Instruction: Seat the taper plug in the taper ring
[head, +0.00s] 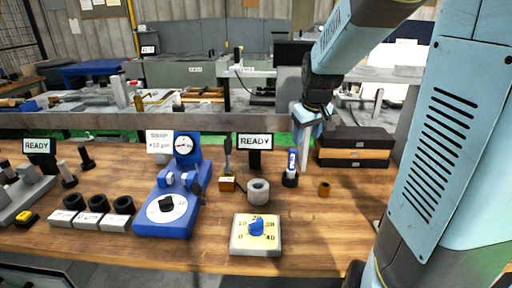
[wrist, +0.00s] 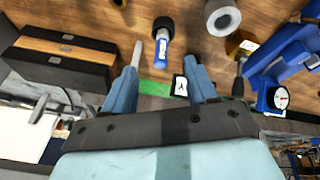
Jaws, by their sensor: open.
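The taper plug (head: 292,162) looks like the upright piece with a blue grip, a white label and a black lower end. It stands on the wooden bench and also shows in the wrist view (wrist: 162,45). The taper ring (head: 258,192) looks like the thick grey ring to its left, its dark bore showing. The ring is cut by the top edge of the wrist view (wrist: 222,16). My gripper (head: 303,140) is open and empty, just above the plug in the head view. In the wrist view the plug appears beyond and between the fingertips (wrist: 163,62), apart from both.
A blue dial-gauge stand (head: 170,205) and a READY sign (head: 255,141) stand left of the plug. A knob box (head: 256,235) is in front. Stacked black and wooden boxes (head: 354,153) and a small brass bush (head: 324,188) are to the right. Bench right of the knob box is clear.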

